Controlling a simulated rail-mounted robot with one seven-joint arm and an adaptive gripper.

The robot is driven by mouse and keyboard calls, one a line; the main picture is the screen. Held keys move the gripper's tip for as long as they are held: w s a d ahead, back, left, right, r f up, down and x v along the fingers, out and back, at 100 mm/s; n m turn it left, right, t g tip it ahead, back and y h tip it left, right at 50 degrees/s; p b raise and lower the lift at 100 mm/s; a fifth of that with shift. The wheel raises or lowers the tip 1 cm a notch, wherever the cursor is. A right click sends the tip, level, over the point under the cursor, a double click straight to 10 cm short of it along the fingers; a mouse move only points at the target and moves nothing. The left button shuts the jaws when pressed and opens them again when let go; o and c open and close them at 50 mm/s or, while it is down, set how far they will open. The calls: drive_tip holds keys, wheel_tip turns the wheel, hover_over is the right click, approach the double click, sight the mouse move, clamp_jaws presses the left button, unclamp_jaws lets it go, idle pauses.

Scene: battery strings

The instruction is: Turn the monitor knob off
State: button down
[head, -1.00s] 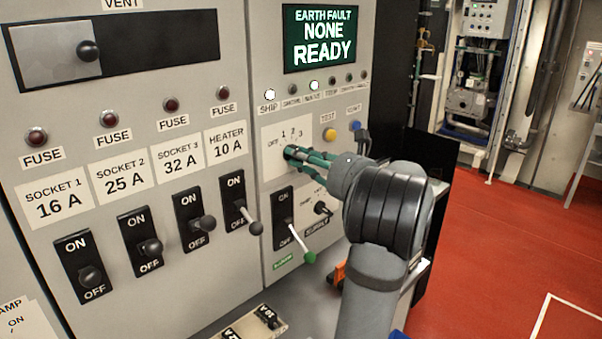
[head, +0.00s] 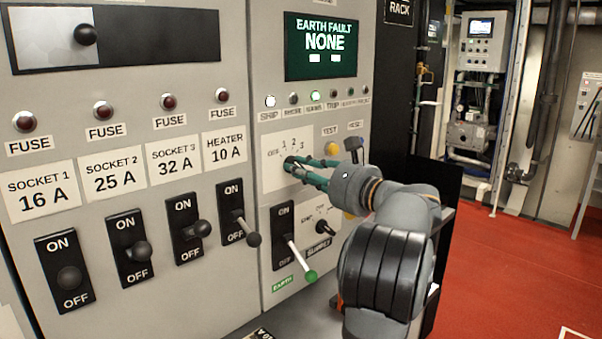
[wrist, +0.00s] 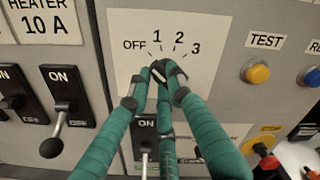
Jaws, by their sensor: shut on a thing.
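The monitor knob sits on a white plate (head: 282,147) marked OFF, 1, 2, 3, which also fills the upper middle of the wrist view (wrist: 212,75). My gripper (head: 292,163) reaches the plate from the right with its green fingers, and its fingertips are closed together on the knob below the numbers in the wrist view (wrist: 164,72). The fingertips hide nearly all of the knob, so I cannot tell which mark it points to. The display (head: 322,45) above reads EARTH FAULT NONE, with two bright blocks beneath.
A yellow TEST button (head: 332,148) is right of the plate. Below are the EARTH lever (head: 300,256) and the SUPPLY knob (head: 323,228). Black breaker levers, including the heater lever (head: 246,228), stick out at left. Red floor lies open at right.

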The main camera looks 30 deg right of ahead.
drive_tip(key=c, duration=1.6)
unclamp_jaws()
drive_tip(key=shift+o, duration=0.2)
drive_tip(key=v, duration=1.2)
drive_tip(key=x, duration=1.2)
